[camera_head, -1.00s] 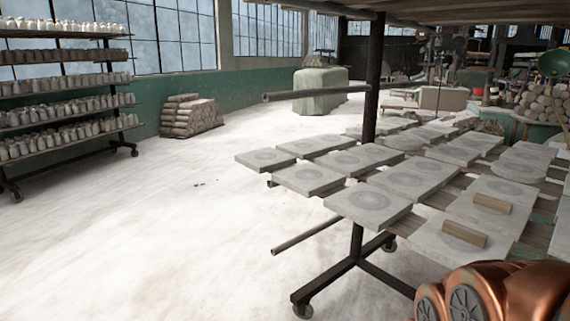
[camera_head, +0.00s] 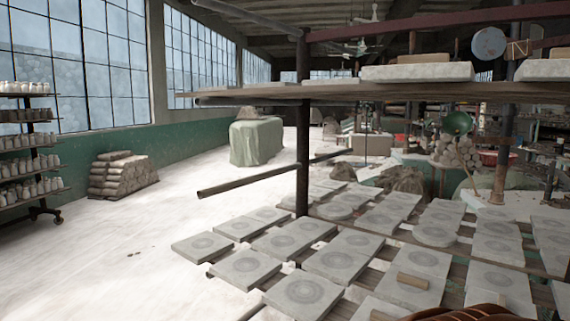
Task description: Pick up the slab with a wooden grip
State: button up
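Several slabs with wooden grips are in the head view. On the lower rack level, a grey slab (camera_head: 400,295) carries a small tan wooden grip (camera_head: 412,281). On the upper shelf, a thick grey slab (camera_head: 417,73) has a wooden grip (camera_head: 424,58) on top. A second upper slab (camera_head: 543,72) at the right edge has a grip (camera_head: 560,53). A copper part of my arm shows at the bottom right. My gripper is not in view.
The upper wooden shelf (camera_head: 300,92) overhangs the lower slabs. A dark post (camera_head: 303,150) and a protruding bar (camera_head: 250,180) stand at the rack's left. Several plain round-marked slabs (camera_head: 340,260) fill the lower level.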

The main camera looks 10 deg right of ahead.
aim_at(431, 66)
jog(key=k, duration=0.5)
jog(key=z, duration=0.15)
jog(key=i, duration=0.4)
jog(key=z, duration=0.6)
